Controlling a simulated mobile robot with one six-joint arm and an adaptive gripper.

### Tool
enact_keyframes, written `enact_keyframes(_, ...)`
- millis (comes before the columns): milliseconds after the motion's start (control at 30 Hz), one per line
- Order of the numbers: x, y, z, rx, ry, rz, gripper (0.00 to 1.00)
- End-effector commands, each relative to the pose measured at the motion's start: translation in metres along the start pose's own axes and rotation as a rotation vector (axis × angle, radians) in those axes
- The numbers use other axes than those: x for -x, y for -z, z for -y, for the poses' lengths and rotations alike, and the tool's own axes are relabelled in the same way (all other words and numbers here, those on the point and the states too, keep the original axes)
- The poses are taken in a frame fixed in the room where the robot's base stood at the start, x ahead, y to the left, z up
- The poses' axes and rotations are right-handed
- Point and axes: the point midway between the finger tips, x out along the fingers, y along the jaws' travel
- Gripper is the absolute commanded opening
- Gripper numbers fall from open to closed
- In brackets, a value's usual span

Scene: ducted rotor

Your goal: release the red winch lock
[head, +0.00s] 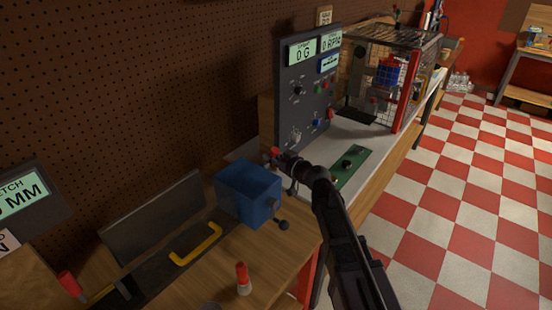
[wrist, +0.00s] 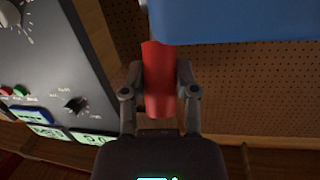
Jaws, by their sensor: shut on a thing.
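A blue box-shaped winch (head: 248,192) sits on the wooden bench, with a dark crank knob (head: 283,225) low at its front right. My gripper (head: 280,158) is at the far upper right corner of this box. In the wrist view the red winch lock (wrist: 157,78), a red cylinder, stands between my gripper's two fingers (wrist: 159,90), which are shut on it. The winch's blue side (wrist: 240,22) is right above the red lock there. In the head view only a small red tip (head: 273,152) shows past my gripper.
A dark control panel (head: 285,110) with dials and displays stands behind, close to my gripper. A wire cage (head: 435,62) is beyond it. A red-topped peg (head: 242,275) and yellow handle (head: 195,243) are on the near bench.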

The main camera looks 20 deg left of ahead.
Motion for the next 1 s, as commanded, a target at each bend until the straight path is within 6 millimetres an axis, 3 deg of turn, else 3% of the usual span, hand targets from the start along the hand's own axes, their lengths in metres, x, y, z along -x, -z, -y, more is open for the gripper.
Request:
enact_keyframes(67, 0.001, 0.0, 0.001, -0.002, 0.0, -0.001, 0.0)
enact_keyframes(100, 0.0, 0.0, 0.002, -0.002, 0.001, -0.001, 0.42)
enact_keyframes(200, 0.0, 0.0, 0.003, -0.002, 0.004, 0.0, 0.71)
enact_keyframes(767, -0.001, 0.0, 0.004, -0.001, 0.007, 0.001, 0.73)
enact_keyframes(1000, 0.001, 0.013, 0.005, -0.001, 0.007, 0.001, 0.73)
